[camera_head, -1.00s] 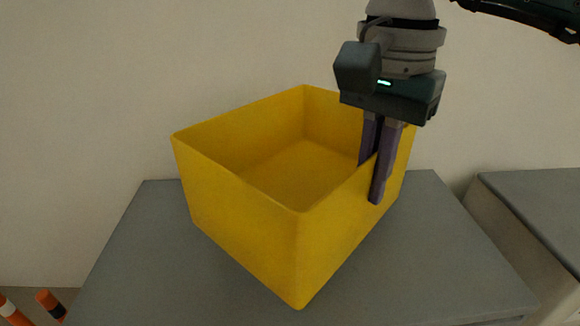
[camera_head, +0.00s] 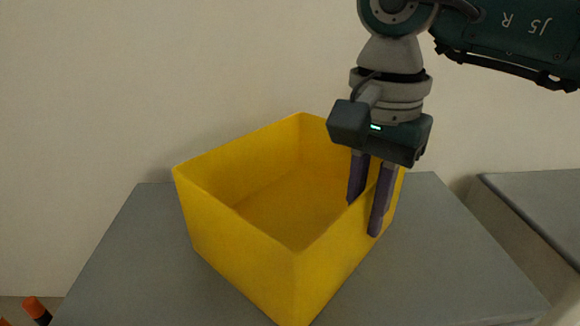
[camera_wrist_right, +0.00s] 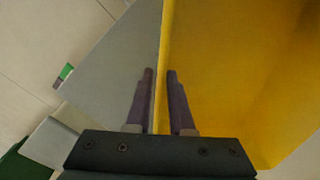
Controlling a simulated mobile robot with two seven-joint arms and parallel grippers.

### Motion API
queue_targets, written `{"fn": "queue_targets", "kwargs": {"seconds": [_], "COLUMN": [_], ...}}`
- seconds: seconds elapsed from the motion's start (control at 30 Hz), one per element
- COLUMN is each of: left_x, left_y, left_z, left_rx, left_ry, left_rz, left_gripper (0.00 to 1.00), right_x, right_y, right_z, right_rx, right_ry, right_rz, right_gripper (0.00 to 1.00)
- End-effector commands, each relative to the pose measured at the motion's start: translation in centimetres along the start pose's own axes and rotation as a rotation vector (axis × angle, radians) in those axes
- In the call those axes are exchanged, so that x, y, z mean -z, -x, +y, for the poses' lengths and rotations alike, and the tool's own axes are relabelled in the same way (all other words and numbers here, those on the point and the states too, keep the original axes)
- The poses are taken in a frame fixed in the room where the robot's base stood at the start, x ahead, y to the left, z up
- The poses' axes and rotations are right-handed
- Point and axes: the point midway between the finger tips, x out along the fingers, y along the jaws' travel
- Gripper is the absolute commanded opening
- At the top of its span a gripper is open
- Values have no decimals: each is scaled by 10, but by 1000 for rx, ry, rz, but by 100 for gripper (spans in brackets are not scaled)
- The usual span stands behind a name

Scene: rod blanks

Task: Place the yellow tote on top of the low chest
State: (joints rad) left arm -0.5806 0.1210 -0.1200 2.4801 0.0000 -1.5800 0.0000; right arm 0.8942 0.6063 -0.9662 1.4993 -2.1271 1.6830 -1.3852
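The yellow tote (camera_head: 240,240) is an open-topped box, upright on the grey top of the low chest (camera_head: 125,250), turned with one corner toward me. Its underside is hidden. My right gripper (camera_head: 368,217) is at the tote's right wall, one finger inside and one outside. In the right wrist view the tote's yellow wall (camera_wrist_right: 230,70) runs between the fingers of the right gripper (camera_wrist_right: 160,72), with a small gap beside them, so the gripper is open. My left gripper is not in view.
Another grey-topped unit (camera_head: 540,205) stands at the right, across a gap. An orange and black post (camera_head: 37,310) shows at the lower left. A pale wall (camera_head: 120,80) is behind the chest. Bare chest top shows left and right of the tote.

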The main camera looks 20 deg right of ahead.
Motion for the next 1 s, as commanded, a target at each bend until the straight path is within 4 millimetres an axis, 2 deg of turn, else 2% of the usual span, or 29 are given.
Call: {"fn": "queue_targets", "kwargs": {"seconds": [0.03, 0.1, 0.33, 0.43, 0.57, 0.8, 1.0], "left_x": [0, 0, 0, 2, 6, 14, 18], "left_y": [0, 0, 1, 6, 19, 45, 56], "left_z": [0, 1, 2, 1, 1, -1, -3], "left_rx": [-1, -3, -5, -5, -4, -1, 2], "left_ry": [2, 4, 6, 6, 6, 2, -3], "left_rz": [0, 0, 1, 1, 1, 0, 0], "left_gripper": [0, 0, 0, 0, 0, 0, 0], "right_x": [0, 0, 0, 0, 1, 1, 0], "right_y": [0, 0, 1, 8, 32, 87, 116], "right_z": [0, 0, 0, 0, -1, -1, 0], "right_rx": [0, 0, 0, 1, 3, 3, 2], "right_ry": [0, 0, 0, 0, 0, 1, -1], "right_rz": [0, 0, 0, 1, 3, 2, 1], "right_gripper": [27, 35, 35, 35, 35, 35, 35]}}
